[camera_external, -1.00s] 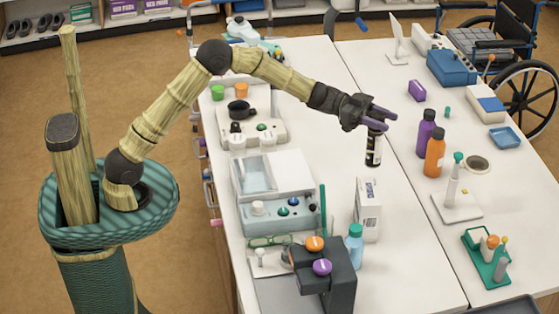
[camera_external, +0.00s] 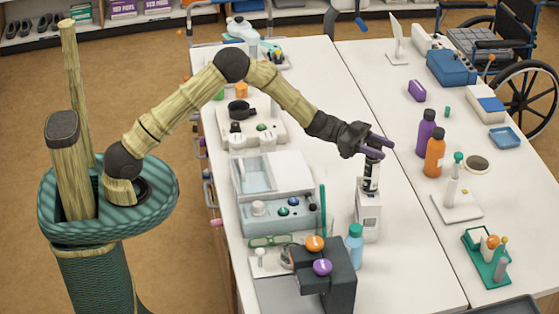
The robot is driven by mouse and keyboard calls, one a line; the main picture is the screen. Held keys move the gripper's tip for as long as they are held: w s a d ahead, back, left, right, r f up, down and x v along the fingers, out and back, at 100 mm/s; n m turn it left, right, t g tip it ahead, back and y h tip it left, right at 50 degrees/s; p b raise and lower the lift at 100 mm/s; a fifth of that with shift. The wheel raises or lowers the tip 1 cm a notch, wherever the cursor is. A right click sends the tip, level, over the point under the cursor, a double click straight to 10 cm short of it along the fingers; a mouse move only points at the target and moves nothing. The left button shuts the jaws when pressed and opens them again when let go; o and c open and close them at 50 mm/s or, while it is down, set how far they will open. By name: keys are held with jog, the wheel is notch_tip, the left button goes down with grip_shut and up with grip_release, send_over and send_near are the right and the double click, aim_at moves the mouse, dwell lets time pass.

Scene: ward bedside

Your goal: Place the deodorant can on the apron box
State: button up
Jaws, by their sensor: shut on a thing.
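The deodorant can (camera_external: 371,178) is black with a white band and stands roughly upright in my gripper (camera_external: 377,147). The purple fingers are shut on its upper end. The apron box (camera_external: 368,218) is a white upright carton on the table, directly below the can. The can's lower end overlaps the top of the box in the picture. I cannot tell whether they touch.
A blue bottle with a green cap (camera_external: 355,246) stands close in front of the box. A dark grey dispenser with orange and purple knobs (camera_external: 330,275) is nearer the front. A grey-white machine (camera_external: 275,195) stands left of the box. The table right of the box is clear.

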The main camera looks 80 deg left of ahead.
jog(key=shift+f, duration=0.25)
jog(key=shift+f, duration=0.15)
jog(key=o, duration=1.3)
jog(key=shift+r, duration=0.3)
jog(key=b+v, duration=0.3)
jog(key=v, duration=0.9)
jog(key=shift+s+d, duration=0.1)
